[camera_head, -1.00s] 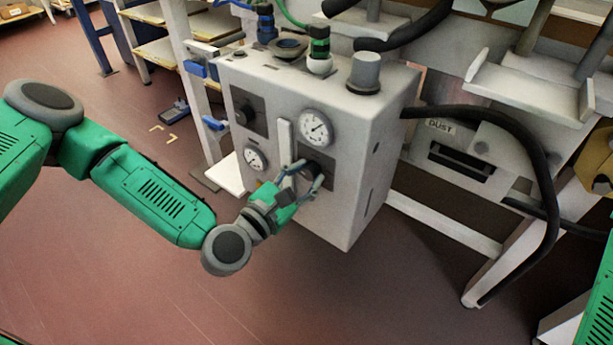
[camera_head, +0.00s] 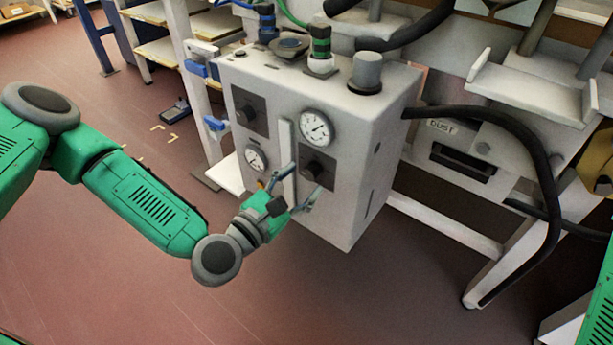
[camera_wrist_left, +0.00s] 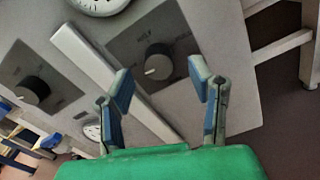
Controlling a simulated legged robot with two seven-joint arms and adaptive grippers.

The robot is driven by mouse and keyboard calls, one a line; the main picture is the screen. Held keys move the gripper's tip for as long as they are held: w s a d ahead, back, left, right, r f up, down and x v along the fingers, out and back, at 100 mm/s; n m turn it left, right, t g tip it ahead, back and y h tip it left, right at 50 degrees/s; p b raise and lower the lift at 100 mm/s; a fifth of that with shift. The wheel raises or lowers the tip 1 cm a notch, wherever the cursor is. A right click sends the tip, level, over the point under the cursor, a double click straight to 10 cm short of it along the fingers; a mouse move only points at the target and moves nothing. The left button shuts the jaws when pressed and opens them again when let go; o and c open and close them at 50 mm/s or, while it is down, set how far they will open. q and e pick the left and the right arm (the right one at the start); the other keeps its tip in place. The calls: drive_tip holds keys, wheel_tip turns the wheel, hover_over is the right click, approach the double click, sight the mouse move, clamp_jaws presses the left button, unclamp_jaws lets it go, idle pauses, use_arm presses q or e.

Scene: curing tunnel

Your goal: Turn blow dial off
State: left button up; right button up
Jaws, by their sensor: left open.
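A grey control box (camera_head: 350,215) hangs in the middle of the head view, with two black knobs on dark square plates. The lower right dial (camera_head: 314,170) faces my left gripper (camera_head: 296,191); the upper left dial (camera_head: 247,114) stands farther from it. The left gripper is open and empty, its fingertips a short way off the lower right dial, not around it. In the left wrist view, that dial (camera_wrist_left: 158,62) shows beyond and between the open fingers (camera_wrist_left: 160,88), its pale pointer mark toward the lower left. The plate lettering is too blurred to read. My right gripper is out of view.
A pale upright bar (camera_head: 287,150) runs between the dials, and two round gauges (camera_head: 316,127) (camera_head: 256,158) sit on the panel. Black hoses (camera_head: 535,150) and a frame (camera_head: 445,222) stand to the right. The floor in front is clear.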

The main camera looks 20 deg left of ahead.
use_arm(q)
drive_tip(key=v, duration=1)
drive_tip(key=shift+a, duration=0.1)
drive_tip(key=s+d+f+m+g+h, duration=0.1)
drive_tip(key=s+d+f+m+g, duration=0.2)
drive_tip(key=s+f+m+g, duration=0.45)
drive_tip(key=s+d+f+m+g, duration=0.3)
drive_tip(key=s+f+m+g, duration=0.15)
drive_tip(key=f+m, duration=0.45)
drive_tip(key=s+a+f+m+g+y, duration=0.2)
drive_tip(key=a+m+y, duration=0.1)
drive_tip(key=a+m, duration=0.35)
drive_tip(key=s+a+f+m+g+y, duration=0.1)
drive_tip(key=s+a+m+g+y, duration=0.15)
drive_tip(key=a+m+y, duration=0.4)
wheel_tip(320, 180, up, 13)
drive_tip(key=a+h+p, duration=0.2)
drive_tip(key=p, duration=1.1)
drive_tip(key=shift+a+r+n+p, duration=0.25)
drive_tip(key=shift+n+p, duration=0.15)
drive_tip(key=shift+n, duration=0.05)
